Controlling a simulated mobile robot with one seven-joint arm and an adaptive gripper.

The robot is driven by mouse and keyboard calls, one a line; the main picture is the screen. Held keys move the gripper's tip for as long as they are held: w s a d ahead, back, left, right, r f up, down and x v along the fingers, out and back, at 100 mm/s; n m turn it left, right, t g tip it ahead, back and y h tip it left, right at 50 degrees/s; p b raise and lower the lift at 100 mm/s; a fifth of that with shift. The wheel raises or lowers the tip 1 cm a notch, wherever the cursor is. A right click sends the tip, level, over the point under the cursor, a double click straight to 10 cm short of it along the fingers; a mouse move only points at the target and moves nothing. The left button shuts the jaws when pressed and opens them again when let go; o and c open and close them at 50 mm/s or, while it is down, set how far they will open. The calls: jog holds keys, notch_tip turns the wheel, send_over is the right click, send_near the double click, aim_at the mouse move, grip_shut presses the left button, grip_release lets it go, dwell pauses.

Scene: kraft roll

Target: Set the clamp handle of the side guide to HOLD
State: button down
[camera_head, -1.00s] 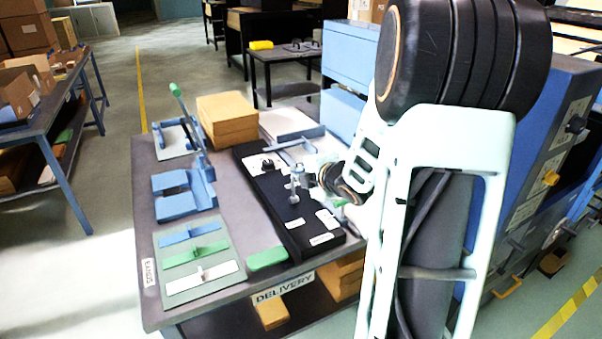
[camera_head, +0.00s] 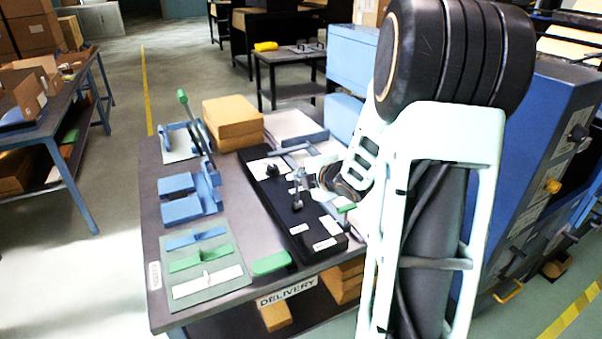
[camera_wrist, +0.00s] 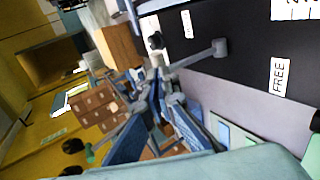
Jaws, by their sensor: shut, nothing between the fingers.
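The side guide is a long black plate (camera_head: 276,200) with white labels on the table. A grey clamp handle (camera_head: 298,190) stands out from it near the middle. In the wrist view the handle (camera_wrist: 195,57) runs as a grey bar to a round end over the black plate. The label FREE (camera_wrist: 278,77) lies on one side; another label (camera_wrist: 187,24), too blurred to read, lies on the other. My gripper (camera_wrist: 158,82) is shut and empty, its tips close to the near end of the handle. I cannot tell whether they touch, nor which setting the handle points to.
A green-knobbed piece (camera_head: 346,208) is at the plate's right edge. Left of it stand blue blocks (camera_head: 180,209), an upright lever with a green grip (camera_head: 183,98) and a mat with coloured strips (camera_head: 190,292). Brown boxes (camera_head: 232,122) stand behind. A blue machine (camera_head: 540,150) stands right.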

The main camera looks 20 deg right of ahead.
jog(key=shift+w+r+p, duration=0.1)
jog(key=shift+w+p, duration=0.05)
jog(key=shift+p, duration=0.2)
jog(key=w+g+p, duration=0.1)
jog(key=p, duration=0.2)
jog(key=w+g+p, duration=0.1)
jog(key=p, duration=0.2)
jog(key=shift+r, duration=0.35)
jog(key=shift+w+a+f+g+p, duration=0.1)
jog(key=shift+w+f+g+p, duration=0.3)
jog(key=shift+p, duration=0.3)
jog(key=shift+w+f, duration=0.15)
jog(key=shift+w, duration=0.5)
jog(key=shift+w+f, duration=0.15)
jog(key=shift+w, duration=0.5)
jog(key=shift+r, duration=0.15)
